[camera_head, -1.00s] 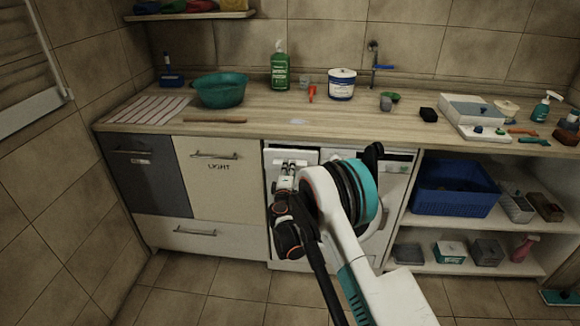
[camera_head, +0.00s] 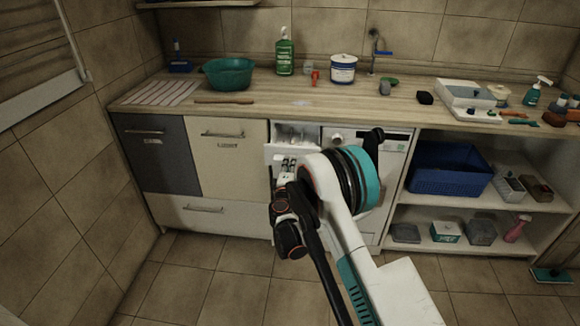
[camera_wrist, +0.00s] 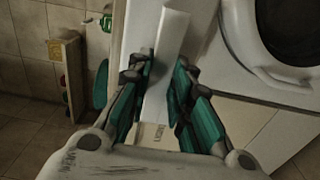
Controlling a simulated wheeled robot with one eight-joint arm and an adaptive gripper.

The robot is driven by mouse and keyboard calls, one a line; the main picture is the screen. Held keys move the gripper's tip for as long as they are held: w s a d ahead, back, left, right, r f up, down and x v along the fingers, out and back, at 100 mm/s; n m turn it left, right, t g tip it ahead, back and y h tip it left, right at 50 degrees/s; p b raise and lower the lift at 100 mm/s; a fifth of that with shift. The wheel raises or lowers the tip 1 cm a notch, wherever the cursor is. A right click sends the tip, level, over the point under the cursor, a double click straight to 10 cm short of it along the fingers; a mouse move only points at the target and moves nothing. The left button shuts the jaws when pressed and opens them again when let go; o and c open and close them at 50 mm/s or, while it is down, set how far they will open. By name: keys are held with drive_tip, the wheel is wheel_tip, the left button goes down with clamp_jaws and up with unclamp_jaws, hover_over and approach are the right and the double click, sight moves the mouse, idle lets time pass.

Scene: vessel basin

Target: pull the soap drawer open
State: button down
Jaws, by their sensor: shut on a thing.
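The soap drawer (camera_head: 296,134) is at the top left of the white washing machine (camera_head: 340,134). It stands pulled out, and its pale inside shows from above. My gripper (camera_head: 288,164) is at the drawer's front, just below its top edge. In the wrist view, my gripper's teal-padded fingers (camera_wrist: 160,82) are closed on either side of a white part of the drawer front (camera_wrist: 172,40). The arm hides the lower front of the machine and part of its door in the head view; the round door (camera_wrist: 290,30) shows in the wrist view.
A grey and cream cabinet (camera_head: 228,165) stands left of the machine. Open shelves with a blue basket (camera_head: 448,180) stand to the right. The wooden counter (camera_head: 270,104) above holds a teal basin (camera_head: 228,75) and bottles. The floor in front is clear.

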drive_tip(key=shift+f, duration=0.1)
drive_tip(key=c, duration=1.5)
unclamp_jaws()
drive_tip(key=shift+w+f, duration=0.15)
drive_tip(key=s, duration=0.7)
drive_tip(key=shift+s+a, duration=0.1)
drive_tip(key=shift+s, duration=0.2)
